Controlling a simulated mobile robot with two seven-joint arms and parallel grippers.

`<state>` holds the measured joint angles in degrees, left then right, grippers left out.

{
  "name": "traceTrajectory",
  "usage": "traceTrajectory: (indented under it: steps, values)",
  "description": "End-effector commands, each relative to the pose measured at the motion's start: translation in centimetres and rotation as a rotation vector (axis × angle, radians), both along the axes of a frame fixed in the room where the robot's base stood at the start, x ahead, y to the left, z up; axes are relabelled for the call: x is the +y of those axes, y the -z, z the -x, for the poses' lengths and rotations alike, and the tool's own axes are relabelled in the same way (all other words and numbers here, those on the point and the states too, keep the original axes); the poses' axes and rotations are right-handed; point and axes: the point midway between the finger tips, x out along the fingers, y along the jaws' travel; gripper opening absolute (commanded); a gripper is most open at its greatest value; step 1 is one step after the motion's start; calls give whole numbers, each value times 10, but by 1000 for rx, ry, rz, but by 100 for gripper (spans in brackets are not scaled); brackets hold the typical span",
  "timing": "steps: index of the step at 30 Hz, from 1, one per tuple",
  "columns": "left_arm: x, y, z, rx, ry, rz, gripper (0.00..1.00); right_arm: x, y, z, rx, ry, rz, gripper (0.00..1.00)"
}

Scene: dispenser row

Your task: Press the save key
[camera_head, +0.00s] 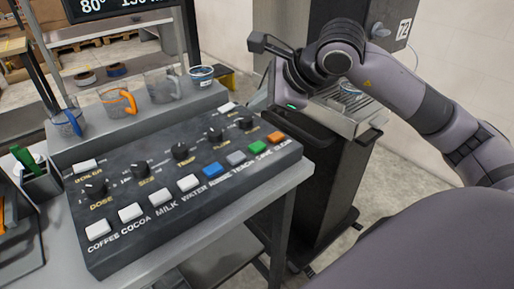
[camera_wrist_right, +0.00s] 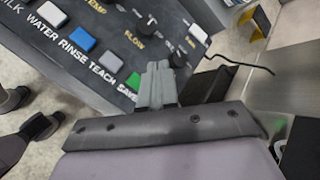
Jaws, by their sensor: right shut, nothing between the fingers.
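The save key (camera_head: 257,147) is a green key on the sloped dark control panel (camera_head: 120,240), between the grey teach key (camera_head: 236,158) and the orange clear key (camera_head: 276,137). In the right wrist view the green save key (camera_wrist_right: 133,81) shows just left of my fingertips. My right gripper (camera_head: 258,103) is beyond the panel's far right end, above and apart from the save key. Its fingers (camera_wrist_right: 158,70) are shut and empty, and the clear key is hidden in that view. My left gripper is not in view.
A blue rinse key (camera_head: 213,170) and several white keys continue left along the row, with dark knobs (camera_head: 181,151) behind them. Cups (camera_head: 118,102) stand on the grey ledge behind the panel. A dark machine (camera_head: 325,150) with a metal tray stands right of the table.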

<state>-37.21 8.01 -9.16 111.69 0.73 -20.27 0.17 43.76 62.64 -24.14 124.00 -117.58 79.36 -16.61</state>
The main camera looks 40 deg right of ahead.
Motion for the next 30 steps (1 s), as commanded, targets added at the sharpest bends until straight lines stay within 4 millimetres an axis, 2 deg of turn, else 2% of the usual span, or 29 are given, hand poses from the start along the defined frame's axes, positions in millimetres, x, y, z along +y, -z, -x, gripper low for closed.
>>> traceTrajectory:
  steps: [1,3,12,18,30]
  values:
    - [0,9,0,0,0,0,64,0,11,0,1,-1,0,0]
    - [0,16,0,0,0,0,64,0,22,0,1,0,0,0]
    - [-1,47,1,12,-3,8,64,0,61,0,-1,1,0,0]
    - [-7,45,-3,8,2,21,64,0,69,0,-1,1,0,0]
    - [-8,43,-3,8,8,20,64,0,68,0,-1,1,0,0]
